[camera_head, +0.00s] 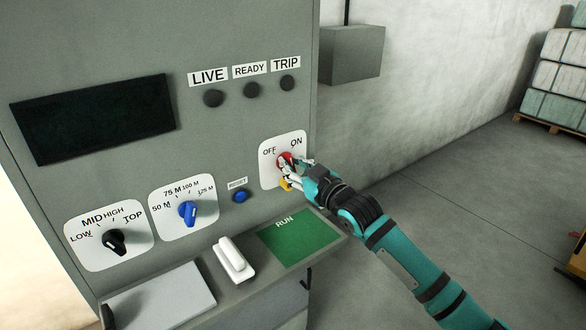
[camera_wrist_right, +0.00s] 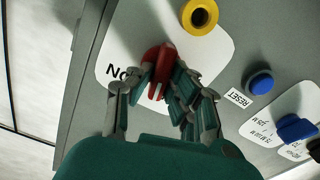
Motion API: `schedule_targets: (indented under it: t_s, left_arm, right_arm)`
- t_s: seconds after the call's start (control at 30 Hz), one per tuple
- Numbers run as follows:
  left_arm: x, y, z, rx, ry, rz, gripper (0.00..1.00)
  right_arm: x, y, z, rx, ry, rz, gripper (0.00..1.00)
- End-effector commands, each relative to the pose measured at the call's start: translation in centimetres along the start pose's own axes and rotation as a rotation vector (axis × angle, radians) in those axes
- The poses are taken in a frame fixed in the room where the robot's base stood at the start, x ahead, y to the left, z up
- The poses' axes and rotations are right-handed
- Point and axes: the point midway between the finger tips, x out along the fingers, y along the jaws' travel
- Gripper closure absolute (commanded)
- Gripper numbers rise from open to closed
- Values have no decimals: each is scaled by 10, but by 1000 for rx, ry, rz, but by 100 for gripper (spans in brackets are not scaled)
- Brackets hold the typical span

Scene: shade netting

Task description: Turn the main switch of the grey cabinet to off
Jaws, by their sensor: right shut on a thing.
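The grey cabinet (camera_head: 230,35) fills the left and middle of the head view. Its main switch (camera_head: 283,158) is a red knob on a white plate marked OFF on the left and ON on the right. My right gripper (camera_head: 287,167) is at the switch, its fingers covering much of it. In the right wrist view the fingers (camera_wrist_right: 160,88) are closed on the red switch (camera_wrist_right: 160,57), which has a white line along it. Which label the line points to I cannot tell. My left gripper is not in view.
A yellow ring (camera_wrist_right: 200,15) sits beside the switch. A blue reset button (camera_head: 240,196), a blue selector (camera_head: 187,212) and a black selector (camera_head: 114,240) are further left. The three lamps (camera_head: 252,90) look dark. A ledge below bears a white handle-like object (camera_head: 233,259) and a green RUN card (camera_head: 298,238).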

Motion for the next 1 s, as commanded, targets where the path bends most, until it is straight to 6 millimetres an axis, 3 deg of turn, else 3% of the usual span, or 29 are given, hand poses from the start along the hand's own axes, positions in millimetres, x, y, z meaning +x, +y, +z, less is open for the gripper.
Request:
schedule_targets:
  t_s: [0.5, 1.0]
  left_arm:
    - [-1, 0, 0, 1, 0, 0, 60]
    - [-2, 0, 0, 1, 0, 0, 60]
  right_arm:
    - [0, -2, 1, -412, -1, 0, 100]
    - [0, -3, 1, -542, -1, -1, 100]
